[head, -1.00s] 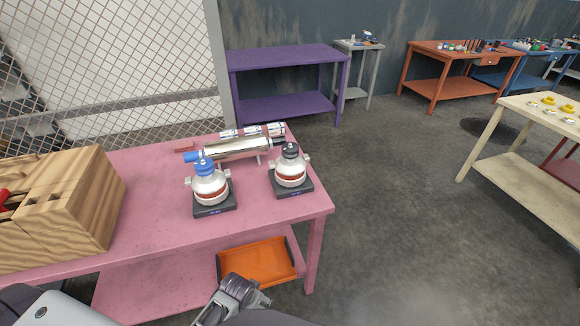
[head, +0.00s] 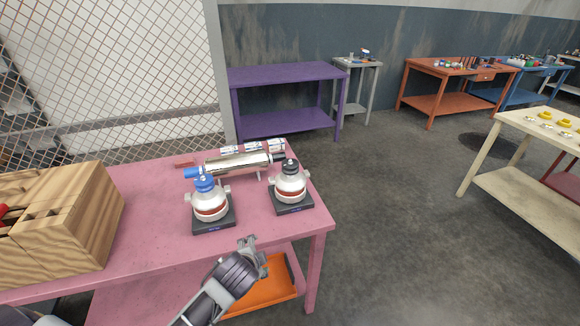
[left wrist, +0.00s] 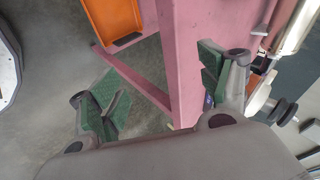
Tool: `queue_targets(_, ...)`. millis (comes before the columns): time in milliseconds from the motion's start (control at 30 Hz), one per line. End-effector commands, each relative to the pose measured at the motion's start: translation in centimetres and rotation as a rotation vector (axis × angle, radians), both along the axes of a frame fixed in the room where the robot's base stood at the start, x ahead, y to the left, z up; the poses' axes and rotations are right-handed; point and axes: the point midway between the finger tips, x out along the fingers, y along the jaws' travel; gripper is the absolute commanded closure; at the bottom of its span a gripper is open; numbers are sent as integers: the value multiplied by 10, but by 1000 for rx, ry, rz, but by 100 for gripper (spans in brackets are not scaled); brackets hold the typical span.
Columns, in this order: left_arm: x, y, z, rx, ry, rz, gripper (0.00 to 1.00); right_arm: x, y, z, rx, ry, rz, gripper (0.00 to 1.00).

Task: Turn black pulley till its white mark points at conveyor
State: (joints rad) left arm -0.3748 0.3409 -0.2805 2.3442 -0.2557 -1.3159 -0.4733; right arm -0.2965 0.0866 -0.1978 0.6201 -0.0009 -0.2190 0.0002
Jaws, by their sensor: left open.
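The black pulley appears to be the black top (head: 291,166) of the right white unit on the pink table (head: 140,241). I cannot make out its white mark. Dark discs, likely this part, show at the right edge of the left wrist view (left wrist: 284,112). My left gripper (head: 256,253) is open and empty, in front of the table's front edge and below the units, apart from both. Its green-padded fingers are spread in the left wrist view (left wrist: 160,88). I cannot identify a conveyor. My right gripper is not in view.
A similar unit with a blue top (head: 204,184) stands to the left. A shiny cylinder (head: 238,163) lies behind both. A wooden box (head: 75,225) stands at the left. An orange tray (head: 265,296) is on the lower shelf.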

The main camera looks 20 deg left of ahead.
Motion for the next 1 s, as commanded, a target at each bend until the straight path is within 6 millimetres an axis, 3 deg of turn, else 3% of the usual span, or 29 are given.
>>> queue_targets(233,52,1,40,383,-153,-302,22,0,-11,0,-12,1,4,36)
queue_targets(500,99,-4,80,862,-282,-597,22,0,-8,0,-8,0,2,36)
queue_targets(800,137,-12,118,1455,-365,-869,22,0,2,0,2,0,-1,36)
queue_targets(1000,152,-15,132,1790,-377,-990,22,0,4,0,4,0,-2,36)
